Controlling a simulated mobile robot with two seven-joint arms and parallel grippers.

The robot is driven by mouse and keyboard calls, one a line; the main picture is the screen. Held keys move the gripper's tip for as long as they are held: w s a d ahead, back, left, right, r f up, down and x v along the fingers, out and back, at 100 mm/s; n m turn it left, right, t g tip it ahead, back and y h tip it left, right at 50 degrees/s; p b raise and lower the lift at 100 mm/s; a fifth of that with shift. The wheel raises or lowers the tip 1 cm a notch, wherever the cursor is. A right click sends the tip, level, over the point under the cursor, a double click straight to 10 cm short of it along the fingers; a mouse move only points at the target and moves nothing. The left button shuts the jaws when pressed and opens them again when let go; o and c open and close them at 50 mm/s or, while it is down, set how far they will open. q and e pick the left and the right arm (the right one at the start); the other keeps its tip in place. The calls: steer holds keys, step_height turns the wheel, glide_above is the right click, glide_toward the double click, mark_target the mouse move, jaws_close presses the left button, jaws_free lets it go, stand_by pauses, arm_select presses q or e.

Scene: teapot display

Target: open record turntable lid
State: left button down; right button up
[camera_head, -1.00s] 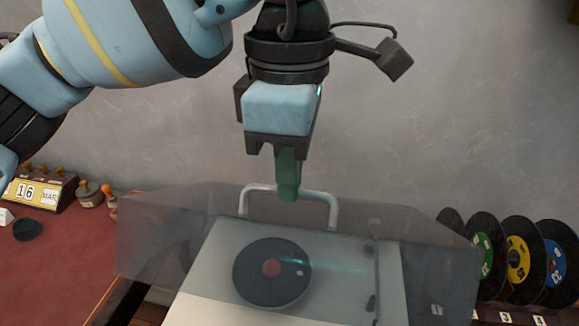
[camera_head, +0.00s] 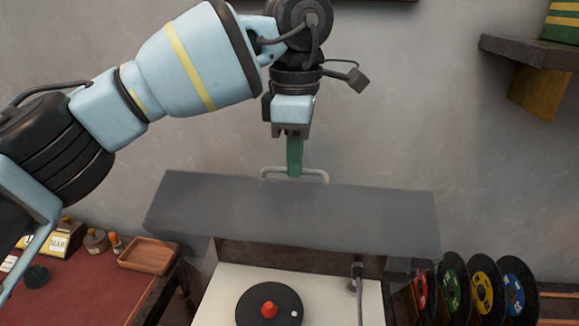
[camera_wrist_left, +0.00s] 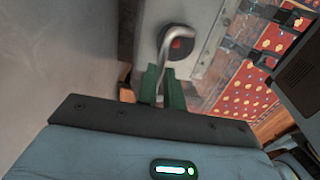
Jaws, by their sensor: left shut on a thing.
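The turntable lid (camera_head: 300,215) is a smoky translucent cover, tilted up above the turntable (camera_head: 225,292). Its pale bent handle (camera_head: 318,176) is at the top edge of the lid. My left gripper (camera_head: 294,172) has green fingers and is shut on the handle. In the left wrist view the green fingers (camera_wrist_left: 162,84) close around the metal handle (camera_wrist_left: 178,52). A dark record (camera_head: 255,305) with a red centre piece (camera_head: 269,310) lies on the white deck. The tonearm (camera_head: 357,280) is at its right. My right gripper is in neither view.
Several records (camera_head: 482,290) stand in a rack to the right. A red-topped table (camera_head: 105,290) on the left holds a wooden tray (camera_head: 148,254) and a calendar block (camera_head: 60,242). A dark shelf (camera_head: 530,52) is on the wall at upper right.

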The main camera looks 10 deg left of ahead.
arm_select(q)
steer(key=shift+w+f+p, duration=0.2)
steer(key=shift+w+p, duration=0.25)
steer(key=shift+w, duration=1.25)
steer(key=c, duration=1.9)
jaws_free()
steer(key=o, duration=0.4)
steer(key=shift+w, duration=0.35)
steer(key=shift+c, duration=0.2)
step_height(320, 180, up, 8)
steer(key=shift+s, duration=0.15)
steer(key=shift+c, duration=0.2)
